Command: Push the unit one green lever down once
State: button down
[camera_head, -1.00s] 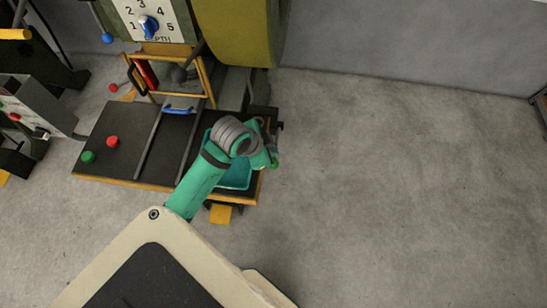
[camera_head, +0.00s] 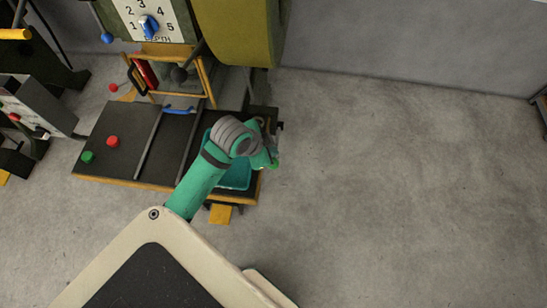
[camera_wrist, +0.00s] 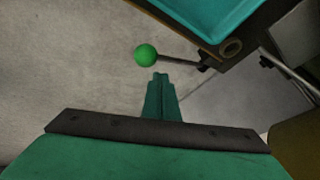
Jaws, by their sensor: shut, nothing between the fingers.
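The green lever shows in the wrist view as a round green knob (camera_wrist: 146,54) on a thin dark rod. The rod runs right to a bracket at the edge of the machine bench. My gripper (camera_wrist: 160,76) is shut and empty. Its tips appear just below and right of the knob in that picture, with a small gap in the image; I cannot tell the depth between them. In the head view my gripper (camera_head: 270,160) is at the bench's right end, and my wrist mostly hides the lever there.
A teal tray (camera_head: 236,176) sits in the right end of the dark bench (camera_head: 125,162). The bench also carries a red button (camera_head: 112,141), a green button (camera_head: 87,157) and a blue handle (camera_head: 179,109). A depth dial (camera_head: 149,26) stands behind. Open floor lies right.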

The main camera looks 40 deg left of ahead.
jog(key=shift+f, duration=0.15)
jog(key=shift+s+d+f, duration=0.1)
jog(key=shift+s+f, duration=0.05)
jog(key=shift+f, duration=0.1)
jog(key=shift+s+d+f, duration=0.15)
jog(key=shift+s+f, duration=0.1)
jog(key=shift+f, duration=0.55)
jog(key=shift+s+d+f, duration=0.15)
jog(key=shift+s+f, duration=0.1)
jog(key=shift+f, duration=0.5)
jog(key=shift+s+d+f, duration=0.15)
jog(key=shift+s+f, duration=0.1)
jog(key=shift+f, duration=0.55)
dwell(3.0)
dwell(0.5)
jog(key=shift+w+a+r, duration=0.15)
jog(key=shift+w+r, duration=0.15)
jog(key=shift+r, duration=0.6)
jog(key=shift+w+a+r, duration=0.2)
jog(key=shift+w+r, duration=0.1)
jog(key=shift+r, duration=0.65)
jog(key=shift+w+a+r, duration=0.15)
jog(key=shift+w+r, duration=0.15)
jog(key=shift+r, duration=0.6)
